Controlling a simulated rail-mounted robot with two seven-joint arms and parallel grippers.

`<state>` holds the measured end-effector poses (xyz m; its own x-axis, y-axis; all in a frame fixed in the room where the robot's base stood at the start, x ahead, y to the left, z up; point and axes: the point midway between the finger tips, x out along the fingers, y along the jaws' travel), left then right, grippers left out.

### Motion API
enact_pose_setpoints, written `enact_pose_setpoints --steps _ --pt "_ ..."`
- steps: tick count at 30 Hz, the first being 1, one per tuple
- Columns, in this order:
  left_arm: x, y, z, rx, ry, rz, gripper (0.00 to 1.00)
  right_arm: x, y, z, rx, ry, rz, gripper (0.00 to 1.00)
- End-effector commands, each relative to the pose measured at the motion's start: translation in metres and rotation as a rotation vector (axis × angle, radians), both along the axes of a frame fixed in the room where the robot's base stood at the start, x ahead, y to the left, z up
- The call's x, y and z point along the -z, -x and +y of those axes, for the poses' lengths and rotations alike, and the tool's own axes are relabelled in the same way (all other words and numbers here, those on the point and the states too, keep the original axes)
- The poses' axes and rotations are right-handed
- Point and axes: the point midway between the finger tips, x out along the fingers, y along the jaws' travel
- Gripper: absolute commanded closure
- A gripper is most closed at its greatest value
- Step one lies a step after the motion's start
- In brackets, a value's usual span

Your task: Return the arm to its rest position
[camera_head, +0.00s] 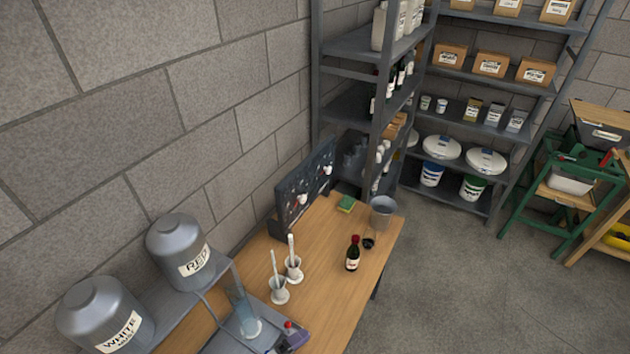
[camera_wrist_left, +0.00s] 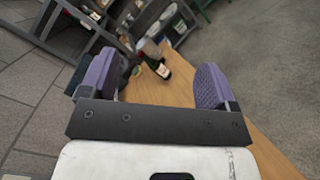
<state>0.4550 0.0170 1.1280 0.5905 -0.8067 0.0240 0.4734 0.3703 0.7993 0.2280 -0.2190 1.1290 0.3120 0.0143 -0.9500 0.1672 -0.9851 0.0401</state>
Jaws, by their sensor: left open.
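My left gripper (camera_wrist_left: 157,68) shows in the left wrist view with its two purple fingers spread wide apart. Nothing is held between them. Beyond the fingers, a dark bottle (camera_wrist_left: 158,66) with a pale label stands on the wooden table, apart from the gripper. In the head view the same bottle (camera_head: 352,257), with a red top, stands upright near the table's right edge. My right gripper is in neither view.
Large RED (camera_head: 180,250) and WHITE (camera_head: 105,315) tanks stand at left.

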Motion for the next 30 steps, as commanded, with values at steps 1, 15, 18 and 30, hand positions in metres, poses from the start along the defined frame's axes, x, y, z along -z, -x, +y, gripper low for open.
enact_pose_setpoints --steps 1,15,18,30 --pt "0.000 0.020 0.001 0.049 -0.108 -0.078 0.17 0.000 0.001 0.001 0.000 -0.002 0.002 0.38" --pt "0.028 0.167 0.098 0.572 -1.303 -0.505 0.17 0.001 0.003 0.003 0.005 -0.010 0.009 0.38" --pt "0.024 0.188 0.132 0.664 -1.501 -0.486 0.17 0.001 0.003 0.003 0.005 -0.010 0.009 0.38" --pt "0.050 0.230 0.201 0.834 -1.856 -0.361 0.17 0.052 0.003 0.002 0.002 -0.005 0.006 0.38"
